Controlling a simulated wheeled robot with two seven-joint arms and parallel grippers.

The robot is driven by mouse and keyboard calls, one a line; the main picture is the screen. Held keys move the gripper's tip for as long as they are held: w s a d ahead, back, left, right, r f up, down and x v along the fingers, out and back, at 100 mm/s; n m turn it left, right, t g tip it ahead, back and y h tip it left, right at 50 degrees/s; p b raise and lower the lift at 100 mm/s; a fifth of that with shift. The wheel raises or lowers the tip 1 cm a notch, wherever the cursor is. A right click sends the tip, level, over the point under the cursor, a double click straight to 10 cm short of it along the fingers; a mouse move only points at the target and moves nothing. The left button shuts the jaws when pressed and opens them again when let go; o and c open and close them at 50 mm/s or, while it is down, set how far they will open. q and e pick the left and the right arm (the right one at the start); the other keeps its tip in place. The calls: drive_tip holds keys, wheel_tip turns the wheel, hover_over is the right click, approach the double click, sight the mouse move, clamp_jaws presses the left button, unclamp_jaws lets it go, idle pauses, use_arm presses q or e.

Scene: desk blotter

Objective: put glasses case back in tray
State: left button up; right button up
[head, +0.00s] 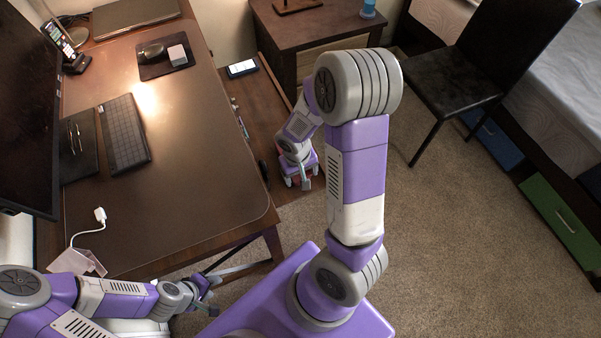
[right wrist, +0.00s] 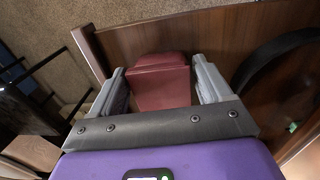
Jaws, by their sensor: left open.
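The dark red glasses case (right wrist: 160,82) lies between the two grey fingers of my right gripper (right wrist: 165,88) in the right wrist view. My left gripper (head: 207,292) is open and empty near the desk's front edge.
A phone-like item (head: 242,68) lies on the wooden surface. A black chair (head: 455,80) stands right. Carpet (head: 450,240) is free.

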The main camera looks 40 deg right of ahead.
drive_tip(key=shift+o, duration=1.2)
drive_tip(key=shift+r, duration=0.1)
drive_tip(key=shift+r+p, duration=0.35)
drive_tip(key=shift+r, duration=0.05)
wheel_tip(320, 180, up, 11)
drive_tip(key=p, duration=0.4)
drive_tip(key=shift+w+a+r+p, duration=0.15)
drive_tip(key=shift+a+r+p, duration=0.05)
drive_tip(key=shift+a+p, duration=0.2)
